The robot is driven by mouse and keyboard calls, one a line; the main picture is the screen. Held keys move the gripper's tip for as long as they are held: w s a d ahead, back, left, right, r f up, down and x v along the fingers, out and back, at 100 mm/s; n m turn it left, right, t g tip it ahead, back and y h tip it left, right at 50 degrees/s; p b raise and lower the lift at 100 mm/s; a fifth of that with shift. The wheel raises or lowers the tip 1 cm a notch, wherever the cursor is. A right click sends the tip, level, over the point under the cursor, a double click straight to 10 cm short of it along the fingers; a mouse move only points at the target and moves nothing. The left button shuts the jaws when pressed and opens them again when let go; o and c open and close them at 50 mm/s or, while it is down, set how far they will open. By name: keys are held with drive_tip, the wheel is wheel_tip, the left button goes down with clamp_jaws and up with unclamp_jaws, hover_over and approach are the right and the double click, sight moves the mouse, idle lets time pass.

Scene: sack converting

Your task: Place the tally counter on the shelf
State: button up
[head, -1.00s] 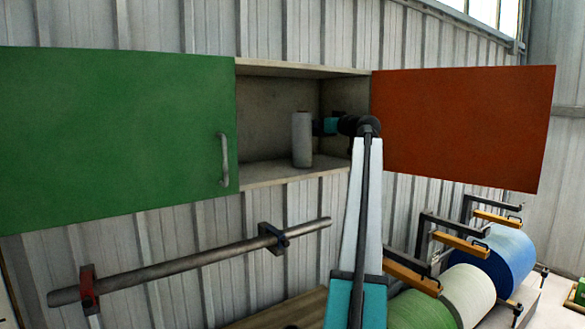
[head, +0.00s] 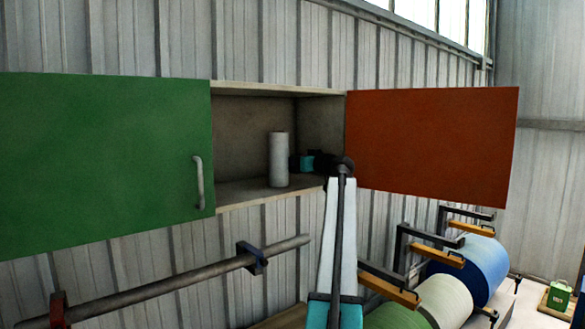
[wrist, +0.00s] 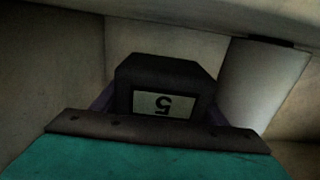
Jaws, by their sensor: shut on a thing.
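The tally counter (wrist: 163,85) is a dark block with a pale window that reads an upside-down 5 in the wrist view. My gripper (wrist: 160,118) is shut on it, with a finger along each side. In the head view my gripper (head: 296,163) is inside the open cabinet, low over the shelf (head: 250,195), just right of a pale cylinder. The counter is too small and dark to make out there. I cannot tell whether it touches the shelf.
The pale cylinder (head: 279,160) stands upright close beside my gripper, also in the wrist view (wrist: 260,85). A green door (head: 100,160) is on the left and an orange-red door (head: 435,145) on the right. A metal bar (head: 180,280) and large rolls (head: 470,270) are below.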

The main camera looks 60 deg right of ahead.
sight(293, 168)
idle(0.3)
drive_tip(key=shift+f+p, duration=0.65)
drive_tip(key=shift+f, duration=1.2)
drive_tip(key=shift+f, duration=0.1)
drive_tip(key=o, duration=0.9)
drive_tip(key=b+v, duration=0.3)
drive_tip(key=v, duration=0.8)
drive_tip(key=shift+b, duration=0.35)
drive_tip(key=shift+s+a, duration=0.2)
drive_tip(key=shift+s, duration=0.35)
